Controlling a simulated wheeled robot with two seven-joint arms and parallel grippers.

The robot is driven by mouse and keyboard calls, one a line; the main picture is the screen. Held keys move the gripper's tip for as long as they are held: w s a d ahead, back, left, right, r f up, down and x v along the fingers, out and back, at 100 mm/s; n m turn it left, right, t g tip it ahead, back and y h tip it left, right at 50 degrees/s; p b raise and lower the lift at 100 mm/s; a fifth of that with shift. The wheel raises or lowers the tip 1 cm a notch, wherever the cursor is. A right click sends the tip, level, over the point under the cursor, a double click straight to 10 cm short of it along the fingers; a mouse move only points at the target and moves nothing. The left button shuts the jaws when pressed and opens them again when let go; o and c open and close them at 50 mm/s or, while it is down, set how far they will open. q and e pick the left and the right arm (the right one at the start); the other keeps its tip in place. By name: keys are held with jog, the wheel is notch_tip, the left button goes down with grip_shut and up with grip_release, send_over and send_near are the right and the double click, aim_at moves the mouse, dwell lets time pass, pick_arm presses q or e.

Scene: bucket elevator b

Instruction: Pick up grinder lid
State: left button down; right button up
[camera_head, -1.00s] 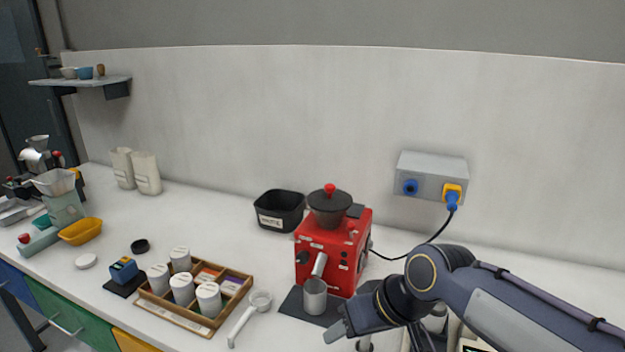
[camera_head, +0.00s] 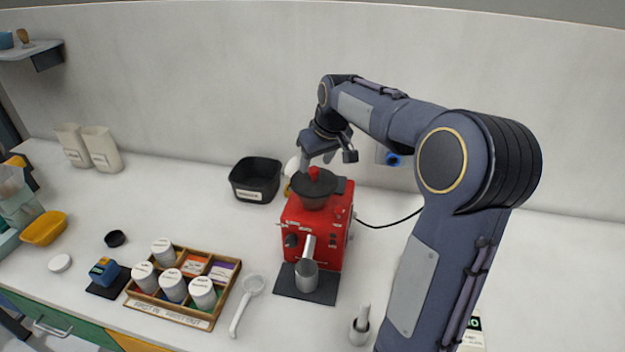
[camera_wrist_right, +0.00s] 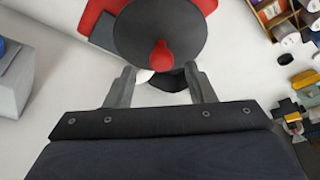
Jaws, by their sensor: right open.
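The red grinder (camera_head: 316,228) stands on the counter in the middle of the head view. Its dark lid (camera_head: 302,183) with a red knob (camera_head: 314,173) sits on top of it. In the right wrist view the lid (camera_wrist_right: 160,30) is a dark disc and the red knob (camera_wrist_right: 162,57) lies just beyond the fingers. My right gripper (camera_head: 328,157) is above and behind the lid, open and empty. In the right wrist view the gripper (camera_wrist_right: 162,80) has its fingers apart on either side of the knob's line. My left gripper is not in view.
A black bin (camera_head: 256,180) stands left of the grinder. A metal cup (camera_head: 307,274) is at its front on a dark mat. A grey wall box (camera_wrist_right: 20,75) is close by.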

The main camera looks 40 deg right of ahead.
aim_at(314, 168)
jog(key=x, duration=0.2)
jog(key=shift+s+a+f, duration=0.1)
jog(key=shift+f, duration=0.25)
jog(key=shift+w+f, duration=0.3)
jog(key=shift+f, duration=0.2)
jog(key=shift+r, duration=0.1)
grip_shut()
